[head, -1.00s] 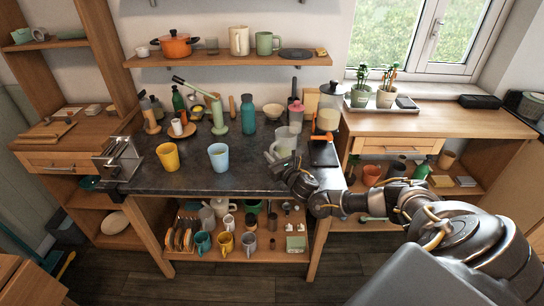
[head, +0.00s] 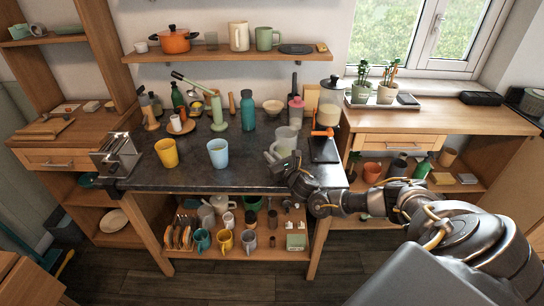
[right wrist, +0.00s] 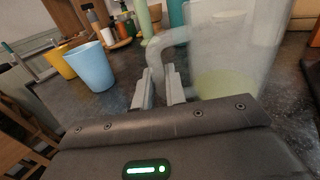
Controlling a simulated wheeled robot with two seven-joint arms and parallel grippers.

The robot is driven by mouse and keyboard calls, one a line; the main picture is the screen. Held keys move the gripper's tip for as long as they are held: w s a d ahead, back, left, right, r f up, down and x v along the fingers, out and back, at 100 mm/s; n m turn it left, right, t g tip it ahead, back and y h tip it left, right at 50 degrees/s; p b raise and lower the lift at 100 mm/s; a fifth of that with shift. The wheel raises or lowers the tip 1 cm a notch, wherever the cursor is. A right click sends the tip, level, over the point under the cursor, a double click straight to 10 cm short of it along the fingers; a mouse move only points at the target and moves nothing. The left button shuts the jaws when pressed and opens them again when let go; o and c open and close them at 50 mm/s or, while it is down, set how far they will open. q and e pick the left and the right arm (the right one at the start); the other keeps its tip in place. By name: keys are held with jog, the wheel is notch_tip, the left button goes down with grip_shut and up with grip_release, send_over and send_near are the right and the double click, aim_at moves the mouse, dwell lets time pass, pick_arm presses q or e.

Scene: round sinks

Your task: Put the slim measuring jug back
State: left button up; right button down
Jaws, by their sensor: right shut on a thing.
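The slim measuring jug, a tall clear one (head: 285,141), is upright at the right part of the dark worktop (head: 190,178). It also fills the upper right of the right wrist view (right wrist: 235,45), with a pale green patch low in it. My right gripper (head: 288,164) reaches it from the front right. In the right wrist view its two fingers (right wrist: 160,88) are shut on the jug's handle (right wrist: 157,58). I cannot tell whether the jug's base touches the worktop. My left gripper is not in view.
A blue cup (head: 218,153) and a yellow cup (head: 167,152) stand left of the jug. A dark board (head: 323,150), a lidded jar (head: 329,103) and a pink-topped bottle (head: 296,110) are close to its right and behind. The worktop's front middle is clear.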

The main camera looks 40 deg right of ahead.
jog(key=shift+f, duration=0.25)
jog(key=c, duration=1.4)
grip_release()
jog(key=shift+o, duration=0.2)
jog(key=s, duration=0.3)
jog(key=s+b, duration=0.1)
jog(key=s, duration=0.6)
jog(key=shift+s+a, duration=0.3)
jog(key=shift+s, duration=0.1)
